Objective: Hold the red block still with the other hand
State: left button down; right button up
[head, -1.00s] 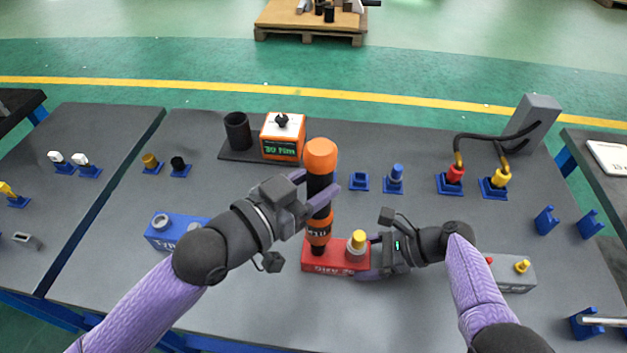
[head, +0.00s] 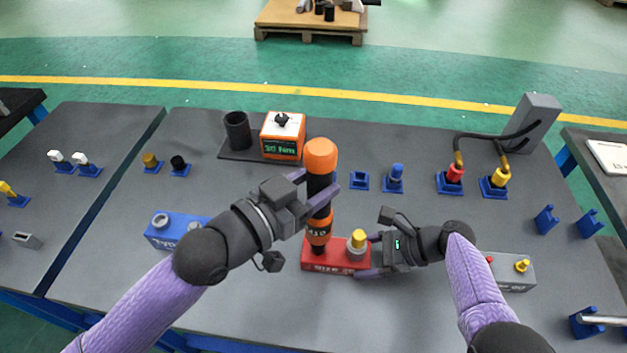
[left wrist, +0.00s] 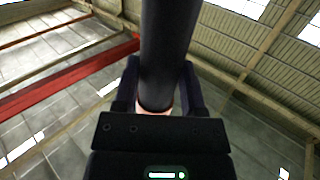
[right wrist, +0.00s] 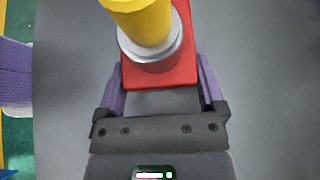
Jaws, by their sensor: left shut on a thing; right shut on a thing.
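The red block (head: 335,262) lies on the grey table and carries a yellow-capped fitting (head: 357,243) at its right end. My right gripper (head: 372,256) is shut on the block's right end; in the right wrist view the fingers (right wrist: 160,88) flank the red block (right wrist: 178,74). My left gripper (head: 312,198) is shut around the dark middle of an upright orange-and-black tool (head: 321,158). The tool's lower end stands on the left part of the red block. In the left wrist view the dark tool shaft (left wrist: 168,45) rises between the fingers.
A blue block (head: 176,229) is to the left and a grey block (head: 513,270) to the right. An orange box with a display (head: 283,137) and a black cup (head: 238,131) stand behind. Several blue holders (head: 396,184) line the back. The table's front middle is clear.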

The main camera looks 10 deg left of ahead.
aim_at(308, 161)
dwell(0.4)
pick_arm(q)
jog(key=shift+r, duration=2.65)
pick_arm(e)
jog(key=o, duration=1.3)
jog(key=shift+c, duration=0.2)
